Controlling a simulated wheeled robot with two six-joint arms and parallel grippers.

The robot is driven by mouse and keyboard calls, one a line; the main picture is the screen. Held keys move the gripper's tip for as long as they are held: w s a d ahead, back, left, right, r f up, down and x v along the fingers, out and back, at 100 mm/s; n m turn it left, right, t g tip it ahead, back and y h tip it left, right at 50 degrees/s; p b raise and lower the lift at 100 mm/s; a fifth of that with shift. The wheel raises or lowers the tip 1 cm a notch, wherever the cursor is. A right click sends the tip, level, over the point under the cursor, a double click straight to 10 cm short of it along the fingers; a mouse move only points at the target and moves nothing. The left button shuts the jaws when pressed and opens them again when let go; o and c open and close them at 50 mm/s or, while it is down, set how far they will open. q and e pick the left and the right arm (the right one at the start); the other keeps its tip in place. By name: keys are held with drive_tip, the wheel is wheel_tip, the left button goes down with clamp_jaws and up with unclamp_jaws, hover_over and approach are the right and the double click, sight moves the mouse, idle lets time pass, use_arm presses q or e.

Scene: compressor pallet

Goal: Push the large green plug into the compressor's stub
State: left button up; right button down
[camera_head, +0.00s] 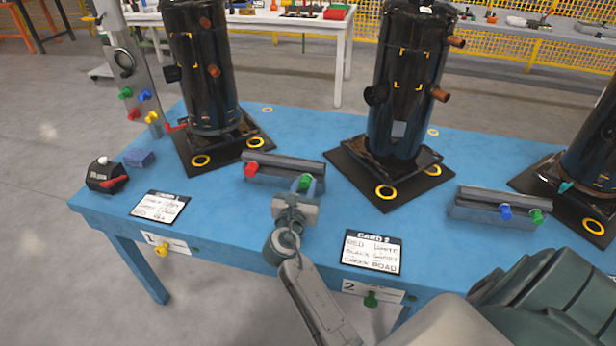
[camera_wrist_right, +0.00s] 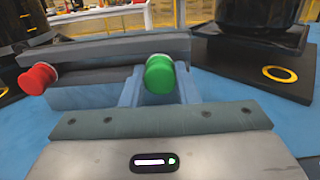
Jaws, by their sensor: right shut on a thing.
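A green plug (camera_head: 305,182) is at the right end of the left grey rack (camera_head: 285,165). My right gripper (camera_head: 307,187) is shut on it; in the right wrist view the plug (camera_wrist_right: 159,74) sits between the two blue fingers, in front of the rack. I cannot tell whether it still touches the rack. The middle black compressor (camera_head: 405,85) stands behind and to the right, with copper stubs (camera_head: 440,94) on its right side and a dark round stub (camera_head: 376,95) on its left. The left compressor (camera_head: 200,75) also has copper stubs. My left gripper is not in view.
A red plug (camera_head: 251,169) is at the same rack's left end. The right rack (camera_head: 480,207) holds a blue and another green plug (camera_head: 537,216). Cards (camera_head: 371,252) lie along the front of the blue table (camera_head: 240,225). A post with coloured plugs (camera_head: 128,60) stands left.

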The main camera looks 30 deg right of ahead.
sight(304, 187)
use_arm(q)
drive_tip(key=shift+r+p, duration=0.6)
use_arm(e)
drive_tip(key=shift+v, duration=2.35)
drive_tip(key=shift+r, duration=0.1)
